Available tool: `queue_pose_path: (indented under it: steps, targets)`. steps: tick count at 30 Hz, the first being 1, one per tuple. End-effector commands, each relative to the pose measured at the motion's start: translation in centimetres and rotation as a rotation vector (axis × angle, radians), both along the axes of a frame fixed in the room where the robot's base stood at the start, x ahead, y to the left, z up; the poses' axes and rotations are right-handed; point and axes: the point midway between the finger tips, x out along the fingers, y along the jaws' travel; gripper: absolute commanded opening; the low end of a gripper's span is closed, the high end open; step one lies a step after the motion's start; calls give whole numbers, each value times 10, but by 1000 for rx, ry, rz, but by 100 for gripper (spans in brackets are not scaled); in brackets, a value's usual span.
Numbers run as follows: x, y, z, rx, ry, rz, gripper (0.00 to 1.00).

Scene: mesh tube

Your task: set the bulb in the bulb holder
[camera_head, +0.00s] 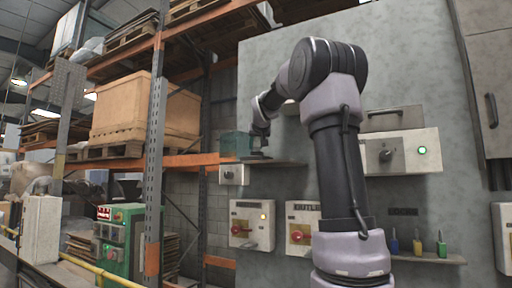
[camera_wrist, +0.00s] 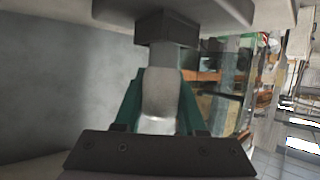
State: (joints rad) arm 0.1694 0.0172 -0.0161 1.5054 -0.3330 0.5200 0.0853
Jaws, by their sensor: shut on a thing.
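My gripper (camera_head: 257,152) is at the left end of a narrow wall shelf, close to a teal see-through box (camera_head: 236,145). In the wrist view my gripper (camera_wrist: 162,88) has a dark pad above and a wide dark jaw below. It is shut on a pale grey, rounded thing, which looks like the bulb (camera_wrist: 160,95). Teal sides of something show left and right of the bulb, behind the lower jaw. The bulb cannot be made out in the head view. I cannot pick out the bulb holder for sure in either view.
The narrow shelf (camera_head: 285,163) runs along the grey wall panel (camera_head: 265,80). Switch boxes with red knobs (camera_head: 252,225) hang below it. A lower shelf (camera_head: 428,257) at right bears small coloured tools. An orange-beamed rack (camera_head: 156,150) with crates stands at left.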

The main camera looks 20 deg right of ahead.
Motion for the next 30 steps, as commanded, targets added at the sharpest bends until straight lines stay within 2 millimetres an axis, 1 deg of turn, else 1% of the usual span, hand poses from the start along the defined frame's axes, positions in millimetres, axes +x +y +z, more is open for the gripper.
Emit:
queue_pose_path:
  steps: [1, 3, 9, 13, 14, 15, 16, 24, 27, 30]
  targets:
    - [0, 0, -4, 1, 2, 0, 0]
    - [0, 0, -6, 1, 1, 0, 0]
    - [0, 0, -6, 1, 0, 0, 0]
    - [0, 0, -10, 0, 1, 0, 0]
    - [0, 0, -9, 0, 1, 0, 51]
    - [0, 0, -9, 0, 1, 0, 66]
    - [0, 0, -9, 1, 1, 0, 70]
    - [0, 0, -9, 1, 1, 0, 70]
    - [-1, 0, -5, 1, 0, 0, 70]
    - [-12, 4, 0, 1, 0, 0, 70]
